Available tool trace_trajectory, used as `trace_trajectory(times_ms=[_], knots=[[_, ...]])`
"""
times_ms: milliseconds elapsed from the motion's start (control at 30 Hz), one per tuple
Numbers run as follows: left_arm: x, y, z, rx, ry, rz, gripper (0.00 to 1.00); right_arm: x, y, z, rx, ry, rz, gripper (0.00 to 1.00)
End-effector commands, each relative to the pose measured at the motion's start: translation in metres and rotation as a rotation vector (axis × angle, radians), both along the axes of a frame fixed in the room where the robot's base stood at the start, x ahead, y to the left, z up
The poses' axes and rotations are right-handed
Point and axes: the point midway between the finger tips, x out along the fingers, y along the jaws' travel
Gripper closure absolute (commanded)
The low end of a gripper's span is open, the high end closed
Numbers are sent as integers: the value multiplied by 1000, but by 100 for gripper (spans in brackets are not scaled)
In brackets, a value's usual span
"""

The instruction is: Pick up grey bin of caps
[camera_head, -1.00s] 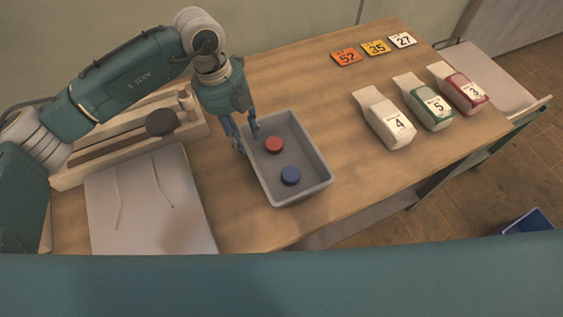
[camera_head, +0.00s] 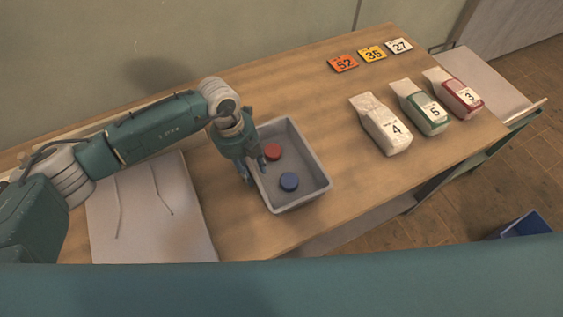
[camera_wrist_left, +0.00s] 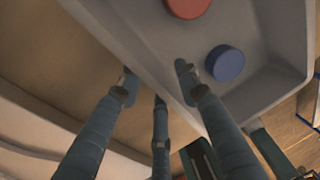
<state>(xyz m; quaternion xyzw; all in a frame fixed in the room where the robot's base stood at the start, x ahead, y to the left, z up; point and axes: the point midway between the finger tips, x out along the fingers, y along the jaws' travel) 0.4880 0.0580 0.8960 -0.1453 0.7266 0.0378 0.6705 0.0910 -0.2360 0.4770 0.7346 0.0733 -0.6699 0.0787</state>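The grey bin (camera_head: 322,192) stands on the wooden table with a red cap (camera_head: 272,151) and a blue cap (camera_head: 289,181) inside. My left gripper (camera_head: 254,177) is low at the bin's left wall. In the left wrist view, the left gripper (camera_wrist_left: 155,82) is open, with fingers on both sides of the bin wall (camera_wrist_left: 150,78). One fingertip is inside the bin near the blue cap (camera_wrist_left: 226,63); the others are outside. The red cap (camera_wrist_left: 187,6) is partly cut off at the top edge. My right gripper is not in view.
Number cards (camera_head: 372,54) lie at the back. A pale sheet (camera_head: 150,215) lies left of the bin. A blue tub (camera_head: 524,226) is on the floor. Table between bin and bags is clear.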

Motion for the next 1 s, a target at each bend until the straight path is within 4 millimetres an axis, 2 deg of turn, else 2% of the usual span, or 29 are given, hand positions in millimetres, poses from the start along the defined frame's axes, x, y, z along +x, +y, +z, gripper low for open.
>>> trace_trajectory(times_ms=[133, 367, 533, 567, 1000], knots=[[-1, -3, -13, -1, 0, 0, 67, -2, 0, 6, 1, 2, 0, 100], [0, -3, -16, 0, -2, -1, 67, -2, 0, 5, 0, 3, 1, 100], [0, -3, -16, -2, -1, 0, 99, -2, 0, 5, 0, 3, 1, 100], [0, -3, -15, -2, -1, 0, 100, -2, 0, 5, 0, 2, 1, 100], [1, -4, -13, -7, -6, -1, 100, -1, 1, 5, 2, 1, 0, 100]])
